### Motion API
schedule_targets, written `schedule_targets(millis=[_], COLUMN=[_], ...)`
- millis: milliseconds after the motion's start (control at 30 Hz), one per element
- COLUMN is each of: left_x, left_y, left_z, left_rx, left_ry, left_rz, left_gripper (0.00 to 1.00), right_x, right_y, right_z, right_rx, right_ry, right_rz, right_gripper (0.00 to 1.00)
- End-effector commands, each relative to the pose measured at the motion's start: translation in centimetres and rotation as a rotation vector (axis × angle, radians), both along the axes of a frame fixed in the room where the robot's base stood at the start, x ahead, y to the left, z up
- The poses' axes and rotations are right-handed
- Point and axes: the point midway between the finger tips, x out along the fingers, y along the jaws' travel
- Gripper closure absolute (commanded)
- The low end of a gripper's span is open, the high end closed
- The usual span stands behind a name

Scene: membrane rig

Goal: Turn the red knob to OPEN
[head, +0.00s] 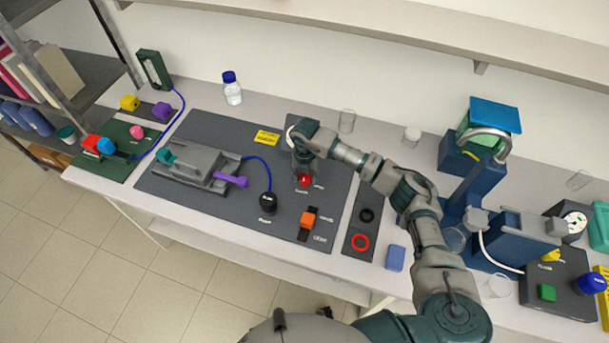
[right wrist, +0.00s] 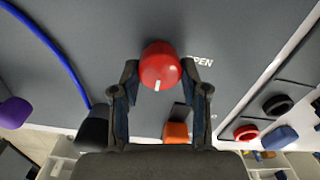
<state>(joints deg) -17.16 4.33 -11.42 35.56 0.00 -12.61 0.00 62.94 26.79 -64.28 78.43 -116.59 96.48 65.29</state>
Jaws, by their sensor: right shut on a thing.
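The red knob (head: 304,181) is on the dark grey panel (head: 215,130), below my right gripper (head: 304,172). In the right wrist view the knob (right wrist: 160,64) sits between the two fingertips of my right gripper (right wrist: 160,76), which is shut on it. The knob's white pointer mark faces the bottom of that view, toward the palm. The OPEN label (right wrist: 201,61) is printed to the knob's right there, and the mark does not point at it. Another small label by the knob in the head view is too small to read surely. My left gripper is not in view.
An orange switch (head: 309,219), a black knob (head: 268,201) with a blue cable, and a grey clamp block (head: 195,165) with a purple lever stand nearby on the panel. Black and red rings (head: 360,242) lie to the right. A blue-capped bottle (head: 231,90) stands behind.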

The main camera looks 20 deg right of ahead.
Motion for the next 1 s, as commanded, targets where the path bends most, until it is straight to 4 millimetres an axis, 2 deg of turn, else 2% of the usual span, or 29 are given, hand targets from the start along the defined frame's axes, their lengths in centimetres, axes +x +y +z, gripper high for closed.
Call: schedule_targets(millis=[367,867,1000], left_x=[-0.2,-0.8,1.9], left_y=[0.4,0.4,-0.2], left_z=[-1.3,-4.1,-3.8], left_rx=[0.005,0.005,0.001], left_ry=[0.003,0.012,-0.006], left_rz=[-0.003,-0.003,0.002], left_gripper=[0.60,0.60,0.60], right_x=[0.0,0.0,0.1], right_y=[0.0,-0.2,-0.3], right_z=[-0.2,-0.2,-0.2], right_rx=[0.002,0.001,0.002], right_ry=[-0.001,0.000,0.001], right_rz=[0.183,0.651,0.784], right_gripper=[0.90,0.90,0.90])
